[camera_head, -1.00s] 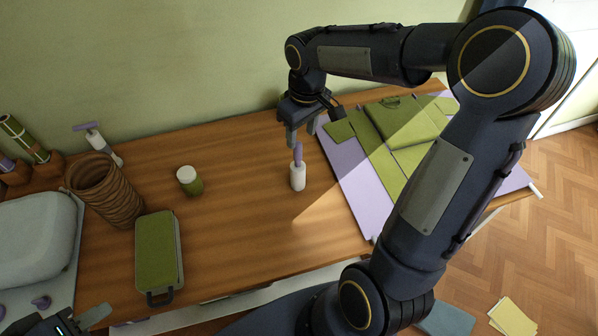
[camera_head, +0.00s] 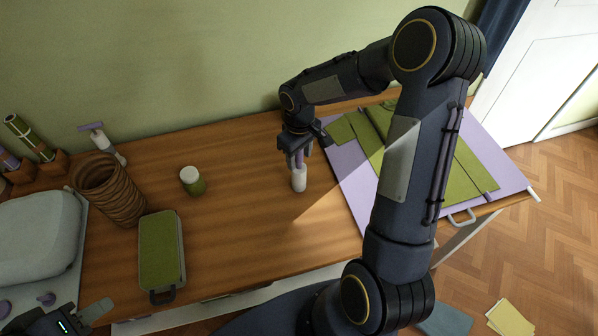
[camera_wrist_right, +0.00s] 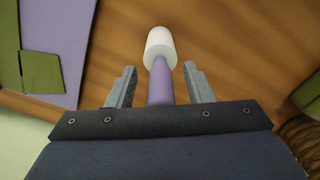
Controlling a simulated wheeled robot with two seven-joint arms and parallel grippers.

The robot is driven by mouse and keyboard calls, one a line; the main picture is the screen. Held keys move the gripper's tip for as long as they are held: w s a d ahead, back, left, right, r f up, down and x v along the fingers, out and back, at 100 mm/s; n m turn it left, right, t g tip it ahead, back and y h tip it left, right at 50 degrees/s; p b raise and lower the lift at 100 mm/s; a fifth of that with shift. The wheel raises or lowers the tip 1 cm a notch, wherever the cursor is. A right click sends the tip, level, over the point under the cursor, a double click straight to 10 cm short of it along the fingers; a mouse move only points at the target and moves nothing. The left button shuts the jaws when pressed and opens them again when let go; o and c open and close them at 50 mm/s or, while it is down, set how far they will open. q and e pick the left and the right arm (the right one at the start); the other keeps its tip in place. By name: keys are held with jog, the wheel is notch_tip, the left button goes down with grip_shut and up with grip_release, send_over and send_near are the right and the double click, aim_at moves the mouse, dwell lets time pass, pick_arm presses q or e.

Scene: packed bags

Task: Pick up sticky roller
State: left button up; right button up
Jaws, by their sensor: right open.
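The sticky roller stands upright on the wooden table, with a white cylinder (camera_head: 299,180) below and a purple handle above. It also shows in the right wrist view, with its white end (camera_wrist_right: 160,45) beyond the fingertips and its purple handle (camera_wrist_right: 160,84) between the fingers. My right gripper (camera_head: 297,163) points down over it, open, with its fingers on either side of the handle. In the right wrist view a gap shows between each finger and the handle. My left gripper (camera_head: 95,312) is at the lower left corner, partly out of frame, with one finger visible.
A purple mat (camera_head: 354,188) with green folded pieces lies right of the roller. To the left are a green-and-white jar (camera_head: 193,182), a green case (camera_head: 160,247), a coiled brown holder (camera_head: 112,192) and a grey bag (camera_head: 38,233). The table between jar and roller is clear.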

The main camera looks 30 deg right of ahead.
grip_shut()
jog(key=shift+r, duration=0.1)
dwell(0.3)
